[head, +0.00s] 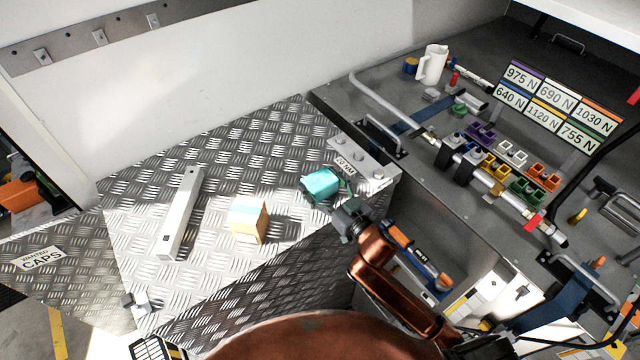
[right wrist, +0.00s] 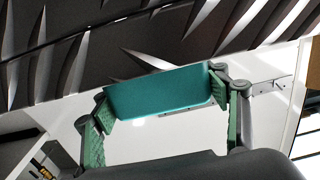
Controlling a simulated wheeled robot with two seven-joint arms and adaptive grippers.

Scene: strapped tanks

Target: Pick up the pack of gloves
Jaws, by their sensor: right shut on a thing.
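A teal pack (head: 321,184), which looks like the pack of gloves, is between the fingers of my right gripper (head: 331,190), near the right edge of the tread-plate top. The right wrist view shows the teal pack (right wrist: 160,90) as a flat-faced block. The green-padded fingers of the right gripper (right wrist: 165,95) press on its two ends. I cannot tell whether the pack is clear of the metal below. My left gripper is not in view.
On the tread-plate top (head: 140,215) lie a pale metal bar (head: 181,212) and a cardboard box (head: 249,219) with a bluish stripe. A labelled bracket (head: 362,166) stands right of the pack. The grey bench (head: 340,95) holds a white jug (head: 432,65) and coloured blocks.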

